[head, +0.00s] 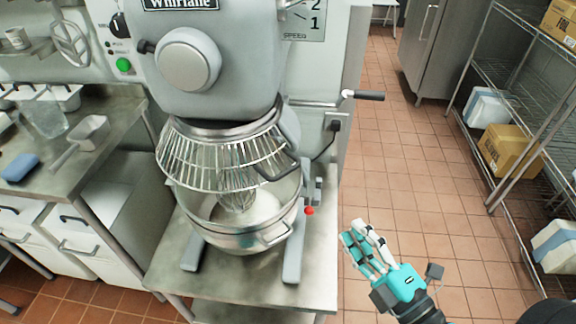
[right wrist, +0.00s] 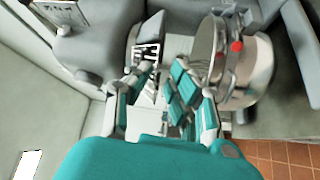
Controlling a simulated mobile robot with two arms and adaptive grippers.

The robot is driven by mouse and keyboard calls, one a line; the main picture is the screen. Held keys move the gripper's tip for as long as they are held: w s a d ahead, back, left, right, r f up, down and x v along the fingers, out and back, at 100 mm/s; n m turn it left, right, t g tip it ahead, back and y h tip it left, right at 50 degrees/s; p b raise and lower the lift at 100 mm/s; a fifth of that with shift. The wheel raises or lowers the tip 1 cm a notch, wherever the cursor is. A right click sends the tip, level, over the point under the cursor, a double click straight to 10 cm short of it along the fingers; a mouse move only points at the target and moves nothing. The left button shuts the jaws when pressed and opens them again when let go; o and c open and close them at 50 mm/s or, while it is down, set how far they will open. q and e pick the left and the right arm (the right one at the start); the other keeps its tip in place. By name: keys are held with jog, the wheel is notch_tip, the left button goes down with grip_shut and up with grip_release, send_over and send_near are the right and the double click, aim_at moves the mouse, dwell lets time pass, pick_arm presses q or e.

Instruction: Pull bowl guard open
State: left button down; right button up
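The bowl guard (head: 215,162), a silver wire cage with a dark handle (head: 280,163) on its right side, sits around the front of the large mixer above the steel bowl (head: 240,222). The bowl also shows at the upper right in the right wrist view (right wrist: 252,80). My right gripper (head: 362,238), teal and grey, is to the right of the bowl and guard, apart from both. In the right wrist view its fingers (right wrist: 160,90) are spread with nothing between them. My left gripper is not in view.
The mixer (head: 187,62) stands on a steel table (head: 255,294). A red knob (head: 309,211) and a black-gripped lever (head: 362,95) stick out on its right. A counter (head: 95,155) with a scoop is at left. Tiled floor (head: 400,180) is clear at right, before wire shelves (head: 500,90).

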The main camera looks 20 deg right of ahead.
notch_tip(320, 180, up, 3)
jog(key=s+a+n+y, duration=0.2)
jog(key=a+n+y, duration=0.1)
send_near(287, 169)
jog(key=shift+n+g, duration=0.3)
jog(key=p+x, duration=0.6)
jog(key=x, duration=0.3)
jog(key=shift+w+p, duration=0.4)
jog(key=shift+w, duration=0.05)
grip_shut()
